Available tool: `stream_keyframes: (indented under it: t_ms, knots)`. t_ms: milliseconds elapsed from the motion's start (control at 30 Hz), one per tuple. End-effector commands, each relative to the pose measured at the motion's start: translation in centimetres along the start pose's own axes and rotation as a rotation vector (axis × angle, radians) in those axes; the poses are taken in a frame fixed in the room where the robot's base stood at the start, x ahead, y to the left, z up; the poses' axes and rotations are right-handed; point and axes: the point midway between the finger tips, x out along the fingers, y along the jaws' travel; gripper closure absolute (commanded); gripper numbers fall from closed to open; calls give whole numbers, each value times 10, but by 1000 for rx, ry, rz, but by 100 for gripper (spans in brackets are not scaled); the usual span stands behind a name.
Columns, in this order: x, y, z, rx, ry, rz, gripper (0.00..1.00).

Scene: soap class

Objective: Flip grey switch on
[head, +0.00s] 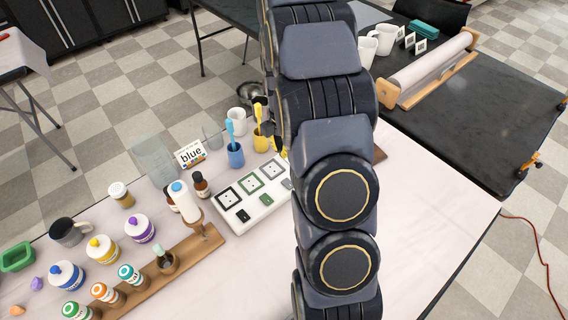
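A white switch board (262,212) lies on the pale table, left of my arm. It carries square framed plates, one black-framed (229,197), one green-framed (251,183), and another partly behind my arm. Small rockers sit in front of them: a black switch (243,215), a green switch (267,199) and a grey switch (287,184) at the board's right end, close to my arm's edge. The grey switch is small and its position cannot be told. My arm crosses the picture from bottom to top and hides the board's right end. My gripper cannot be made out.
Blue (235,155) and yellow (261,141) cups with brushes stand behind the board. The tabletop in front of the board is clear.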

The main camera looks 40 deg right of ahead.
Motion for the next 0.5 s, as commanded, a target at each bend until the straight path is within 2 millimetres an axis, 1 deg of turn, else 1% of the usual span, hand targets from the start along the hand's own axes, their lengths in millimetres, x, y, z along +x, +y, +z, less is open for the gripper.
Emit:
stream_keyframes:
  t_ms: [33,100,200,300,500]
  knots:
    - [-10,1,0,-1,-2,4,100]
    - [-19,3,0,-2,-3,6,100]
    - [-28,3,0,0,0,3,100]
    - [-31,3,0,0,-1,1,100]
    - [-32,3,0,0,-1,1,100]
